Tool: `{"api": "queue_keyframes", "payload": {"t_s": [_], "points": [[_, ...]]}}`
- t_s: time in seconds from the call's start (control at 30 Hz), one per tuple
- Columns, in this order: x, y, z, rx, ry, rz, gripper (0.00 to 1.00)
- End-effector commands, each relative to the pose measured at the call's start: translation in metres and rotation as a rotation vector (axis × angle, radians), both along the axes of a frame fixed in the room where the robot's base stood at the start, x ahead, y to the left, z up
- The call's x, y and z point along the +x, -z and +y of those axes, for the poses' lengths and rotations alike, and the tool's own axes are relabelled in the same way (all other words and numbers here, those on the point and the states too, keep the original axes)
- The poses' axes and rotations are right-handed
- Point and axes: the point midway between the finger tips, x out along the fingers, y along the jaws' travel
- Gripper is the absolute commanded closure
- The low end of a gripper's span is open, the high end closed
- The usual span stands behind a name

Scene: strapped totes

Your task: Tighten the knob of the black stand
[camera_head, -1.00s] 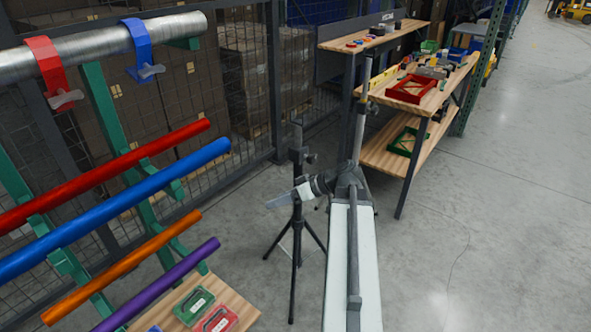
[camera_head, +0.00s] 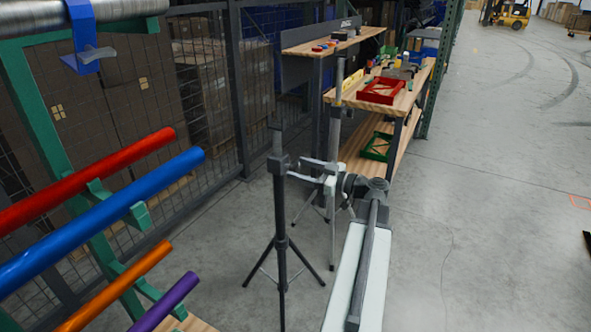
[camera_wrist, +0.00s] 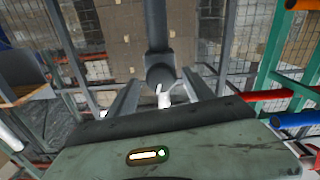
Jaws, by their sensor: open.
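The black stand (camera_head: 281,215) stands upright on a tripod on the floor, left of my gripper in the head view. It also shows in the wrist view as a dark upright pole (camera_wrist: 155,25) with a thicker collar. A small pale knob (camera_wrist: 163,97) shows below the collar. My gripper (camera_head: 295,168) is open, its two fingers pointing at the stand's collar. In the wrist view, my gripper (camera_wrist: 162,88) has one finger on each side of the knob, with gaps visible. I cannot tell how deep the knob sits between them. The knob is not distinct in the head view.
A grey stand (camera_head: 338,110) on a tripod is close behind my gripper. A wooden workbench (camera_head: 412,92) with trays is beyond it. A rack with coloured tubes (camera_head: 100,220) is at left, before a mesh fence (camera_head: 255,90). Open floor (camera_head: 490,200) lies right.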

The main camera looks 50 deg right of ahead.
Motion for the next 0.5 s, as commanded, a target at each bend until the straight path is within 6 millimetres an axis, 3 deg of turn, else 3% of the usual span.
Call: {"api": "queue_keyframes", "payload": {"t_s": [0.1,0.37,0.4,0.5], "points": [[0.0118,0.0001,0.0031,0.000,-0.002,0.000,0.39],[0.0152,0.0002,0.0044,0.001,-0.001,0.000,0.39],[0.0152,0.0002,0.0044,0.001,-0.002,0.000,0.42],[0.0152,0.0002,0.0047,0.001,-0.002,0.000,0.70]]}}
